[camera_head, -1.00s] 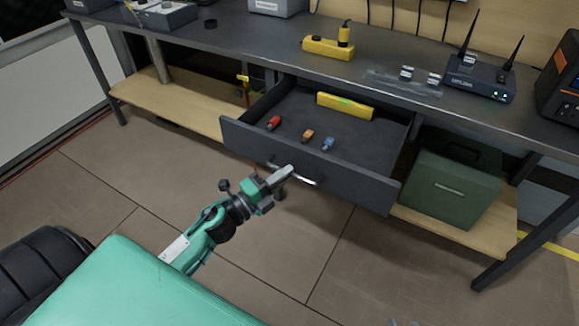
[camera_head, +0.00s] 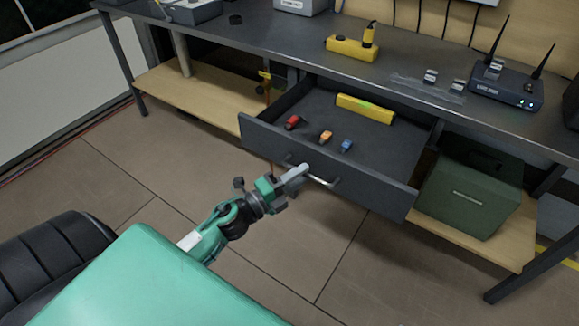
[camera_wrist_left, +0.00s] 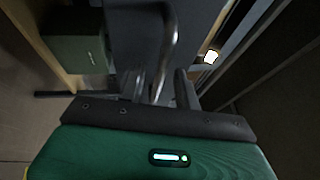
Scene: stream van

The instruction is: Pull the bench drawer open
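The bench drawer (camera_head: 325,172) is dark grey and stands well out from under the bench top, its inside showing. Its curved metal handle (camera_head: 322,180) is on the front panel and also shows in the left wrist view (camera_wrist_left: 170,45). My left gripper (camera_head: 297,174) is at the left part of the handle. In the left wrist view its two fingers (camera_wrist_left: 160,88) are apart, with the handle's bar appearing between them and a gap beside the right finger. Contact cannot be made out. My right gripper is not in view.
The drawer holds a yellow bar (camera_head: 365,109) and small red (camera_head: 293,122), orange (camera_head: 326,137) and blue (camera_head: 346,146) items. A green case (camera_head: 468,195) stands on the lower shelf right of the drawer. The floor (camera_head: 290,240) before the drawer is clear.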

